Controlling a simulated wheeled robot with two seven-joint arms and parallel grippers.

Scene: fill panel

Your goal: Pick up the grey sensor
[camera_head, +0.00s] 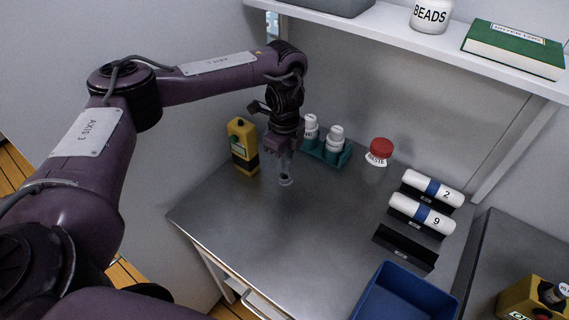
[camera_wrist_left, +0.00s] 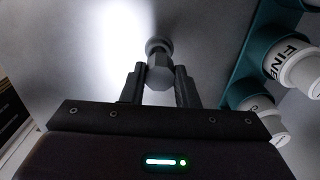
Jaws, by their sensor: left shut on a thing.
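The grey sensor (camera_head: 286,179) is upright below my left gripper (camera_head: 284,153) in the head view. In the left wrist view the grey sensor (camera_wrist_left: 159,68) sits between the two dark fingers of my left gripper (camera_wrist_left: 160,84), which is shut on it. I cannot tell whether its lower end touches the table. My right gripper is not in view.
A teal rack (camera_head: 327,153) with white bottles stands close to the right of my left gripper. A yellow and black device (camera_head: 242,146) is close on the left. A red-capped jar (camera_head: 380,151), white rolls on black holders (camera_head: 422,213) and a blue bin (camera_head: 405,293) are farther right.

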